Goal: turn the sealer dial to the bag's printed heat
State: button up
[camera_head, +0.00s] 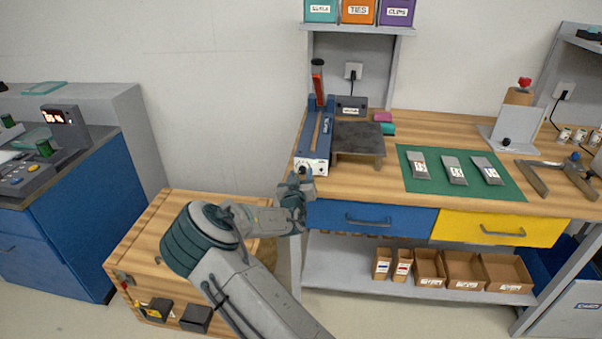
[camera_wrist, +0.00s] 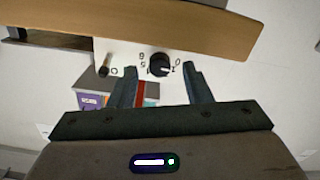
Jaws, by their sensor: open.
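The blue bag sealer (camera_head: 316,140) stands at the left end of the wooden bench, its white front panel facing me. Its black dial (camera_wrist: 159,64) shows in the wrist view with printed marks around it; they are too small to read surely. My gripper (camera_head: 299,184) is open just in front of that panel. In the wrist view my gripper's fingers (camera_wrist: 161,75) stand to either side of the dial, with a gap, and I cannot tell whether they touch it. Three grey bags (camera_head: 454,170) with white labels lie on the green mat (camera_head: 513,197); their print is not readable.
A dark raised plate (camera_head: 359,139) stands right of the sealer. Blue (camera_head: 372,217) and yellow (camera_head: 496,229) drawers sit under the benchtop. A wooden chest (camera_head: 135,237) is below my arm.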

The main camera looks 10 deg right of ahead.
jog(key=shift+w+d, duration=0.2)
jog(key=shift+w, duration=0.3)
grip_shut()
